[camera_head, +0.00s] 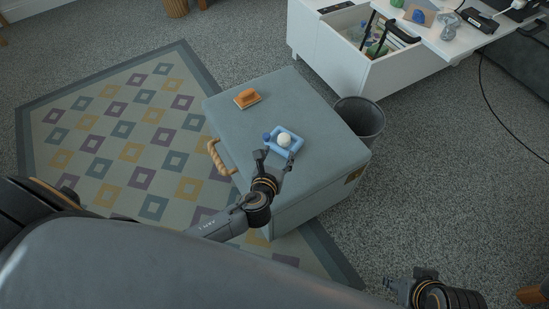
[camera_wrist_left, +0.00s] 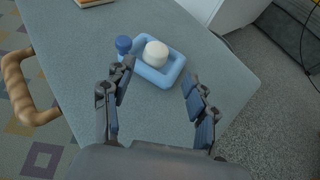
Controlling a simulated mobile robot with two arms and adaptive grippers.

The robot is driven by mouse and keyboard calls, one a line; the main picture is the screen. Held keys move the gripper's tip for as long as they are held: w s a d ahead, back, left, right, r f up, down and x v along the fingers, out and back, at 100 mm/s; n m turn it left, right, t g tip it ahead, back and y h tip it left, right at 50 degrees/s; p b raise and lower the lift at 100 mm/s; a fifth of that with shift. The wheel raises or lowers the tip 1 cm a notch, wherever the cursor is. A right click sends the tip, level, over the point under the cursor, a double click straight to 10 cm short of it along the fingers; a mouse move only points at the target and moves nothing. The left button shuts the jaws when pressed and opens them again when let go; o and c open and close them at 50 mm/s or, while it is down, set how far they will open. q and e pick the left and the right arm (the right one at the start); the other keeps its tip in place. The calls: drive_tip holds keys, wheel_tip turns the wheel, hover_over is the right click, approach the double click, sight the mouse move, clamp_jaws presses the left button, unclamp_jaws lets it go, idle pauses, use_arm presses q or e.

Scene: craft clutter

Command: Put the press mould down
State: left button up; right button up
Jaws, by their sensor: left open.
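A light-blue shallow tray (camera_head: 297,144) lies on the top of a grey-blue box with a white round piece (camera_head: 284,140) in it. A small dark-blue knobbed piece (camera_head: 267,137) is at its left edge. I cannot tell for sure which of these is the press mould. My left gripper (camera_head: 275,156) is open and empty, just on the near side of the tray. In the left wrist view the tray (camera_wrist_left: 178,68) is beyond the two spread fingers, with nothing between them. My right gripper (camera_head: 410,277) is at the bottom right, away from the box; its fingers are unclear.
The box (camera_head: 235,120) has a rope handle (camera_head: 218,158) on its left side. An orange-brown block (camera_head: 247,97) lies at its back left, clear of the tray. A dark bin (camera_head: 359,122) stands close to its right side. A white drawer unit (camera_head: 345,62) is behind.

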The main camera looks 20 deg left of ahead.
use_arm(q)
drive_tip(key=shift+p+v, duration=0.3)
drive_tip(key=shift+v, duration=1.55)
drive_tip(key=shift+s+a+r+n, duration=0.1)
drive_tip(key=shift+a+n, duration=0.1)
drive_tip(key=shift+n, duration=0.3)
drive_tip(key=s+a+r+n+g+h, duration=0.1)
drive_tip(key=s+r+n+g, duration=0.1)
drive_tip(key=s+n+g, duration=0.3)
drive_tip(key=s+a+r+n+g, duration=0.2)
drive_tip(key=s+n+g, duration=0.2)
drive_tip(key=s+n, duration=1)
drive_tip(key=n, duration=1.2)
drive_tip(key=shift+s+a+r+n+g+h, duration=0.2)
drive_tip(key=shift+s+r+n+g+h, duration=0.1)
drive_tip(key=shift+r+n+g+h, duration=0.1)
